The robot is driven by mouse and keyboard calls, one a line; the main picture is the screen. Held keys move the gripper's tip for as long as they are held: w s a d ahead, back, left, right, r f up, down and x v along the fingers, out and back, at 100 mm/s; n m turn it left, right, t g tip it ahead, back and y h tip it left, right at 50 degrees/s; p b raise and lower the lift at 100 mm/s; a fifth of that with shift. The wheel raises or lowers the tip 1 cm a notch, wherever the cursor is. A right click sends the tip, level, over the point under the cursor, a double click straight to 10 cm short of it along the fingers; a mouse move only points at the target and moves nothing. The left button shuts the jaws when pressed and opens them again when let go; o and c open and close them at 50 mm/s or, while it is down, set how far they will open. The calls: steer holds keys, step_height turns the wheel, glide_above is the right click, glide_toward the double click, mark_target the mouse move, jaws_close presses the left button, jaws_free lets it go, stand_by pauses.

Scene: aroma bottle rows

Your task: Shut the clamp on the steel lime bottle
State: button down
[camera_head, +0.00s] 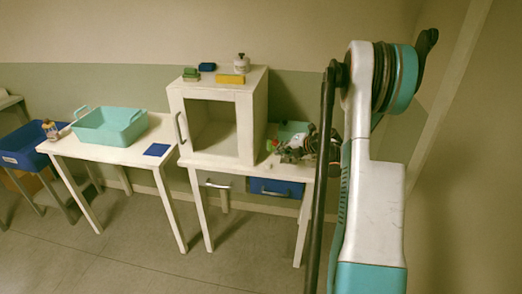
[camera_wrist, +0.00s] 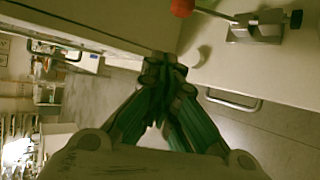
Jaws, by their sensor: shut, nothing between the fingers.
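In the wrist view a metal toggle clamp (camera_wrist: 256,28) with a red ball knob (camera_wrist: 181,8) on its lever lies on the white table top. No bottle shows beside it there. My gripper (camera_wrist: 162,72) is shut and empty, below and left of the clamp and apart from it. In the head view my gripper (camera_head: 292,151) is over the right table, right of the white cabinet. A small red and green spot (camera_head: 270,145) shows just left of it, too small to identify. I cannot make out a steel lime bottle for certain.
The white cabinet (camera_head: 248,130) stands open-fronted on the right table, with a pale jar (camera_head: 241,63) and coloured blocks on top. The left table holds a teal basket (camera_head: 108,124) and a blue mat (camera_head: 157,150). The floor in front is clear.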

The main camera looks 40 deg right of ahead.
steer(key=shift+g, duration=0.3)
steer(key=b+x, duration=0.1)
steer(key=x, duration=0.2)
steer(key=b+x, duration=0.1)
steer(key=x, duration=0.3)
steer(key=f+b+x, duration=0.1)
steer(key=x, duration=0.2)
steer(key=shift+s+a+f, duration=0.15)
steer(key=shift+a+f, duration=0.1)
steer(key=shift+s+d+r+b, duration=0.1)
steer(key=shift+d+r+b, duration=0.1)
steer(key=shift+d+r, duration=0.3)
steer(key=shift+s+d+r+b, duration=0.1)
steer(key=shift+d+r+b, duration=0.15)
steer(key=shift+d, duration=0.5)
steer(key=shift+w+d+r, duration=0.1)
steer(key=shift+d+r, duration=0.35)
steer(key=shift+d, duration=0.1)
